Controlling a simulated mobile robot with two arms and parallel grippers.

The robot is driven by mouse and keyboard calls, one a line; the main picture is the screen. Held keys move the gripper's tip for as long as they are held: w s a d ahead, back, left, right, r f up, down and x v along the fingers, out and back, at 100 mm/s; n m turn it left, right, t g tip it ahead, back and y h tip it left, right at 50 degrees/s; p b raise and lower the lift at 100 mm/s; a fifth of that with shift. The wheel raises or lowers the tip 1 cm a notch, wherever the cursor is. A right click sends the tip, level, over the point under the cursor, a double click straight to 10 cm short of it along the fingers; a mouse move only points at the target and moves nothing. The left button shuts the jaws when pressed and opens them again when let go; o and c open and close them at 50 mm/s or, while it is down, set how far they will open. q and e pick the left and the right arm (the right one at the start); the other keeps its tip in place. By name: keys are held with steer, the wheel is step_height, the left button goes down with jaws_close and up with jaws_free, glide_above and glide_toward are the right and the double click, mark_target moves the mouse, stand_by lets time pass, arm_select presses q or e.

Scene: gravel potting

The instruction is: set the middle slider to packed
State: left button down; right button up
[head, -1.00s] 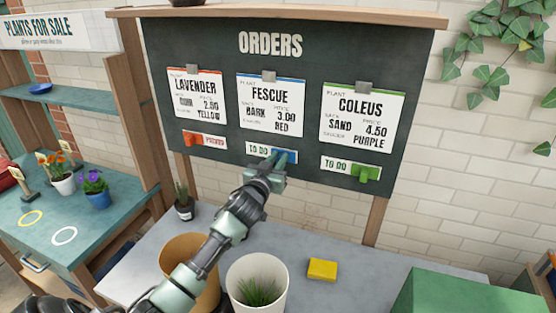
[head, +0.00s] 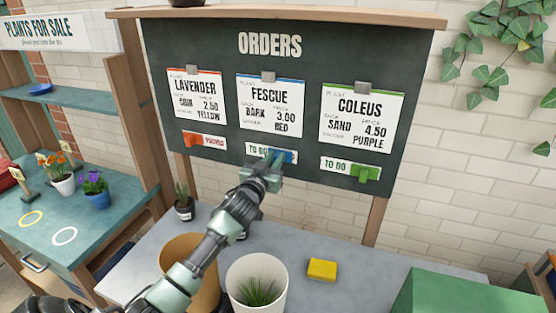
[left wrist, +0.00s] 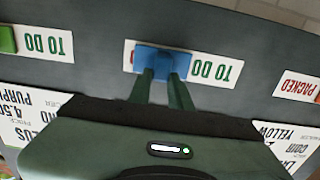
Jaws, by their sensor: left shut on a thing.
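The middle slider is a blue block (head: 289,156) on the white strip under the FESCUE card (head: 270,106). It sits toward the right of its strip, with TO DO showing on its left. In the left wrist view, which is upside down, the blue slider (left wrist: 160,58) has TO DO to its right and a sliver of red lettering at its other side. My left gripper (head: 272,162) is shut on the blue slider, its two fingers (left wrist: 162,90) reaching it from below in the wrist view. My right gripper is not in view.
The red slider (head: 193,139) is at the left with PACKED showing. The green slider (head: 365,173) is at the right with TO DO showing. Below the orders board (head: 215,50), a tan pot (head: 178,247), a white pot with grass (head: 257,269) and a yellow sponge (head: 322,269) stand on the bench.

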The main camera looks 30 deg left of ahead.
arm_select(q)
steer(key=a, duration=0.2)
steer(key=s+a, duration=0.1)
steer(key=a, duration=0.4)
steer(key=shift+s+a+f+p, duration=0.1)
steer(key=shift+s+a+p, duration=0.2)
steer(key=shift+s+a, duration=0.1)
steer(key=shift+d, duration=0.15)
steer(key=c, duration=1.5)
jaws_free()
steer(key=shift+o, duration=1.1)
steer(key=shift+s+a, duration=0.1)
steer(key=shift+a, duration=0.15)
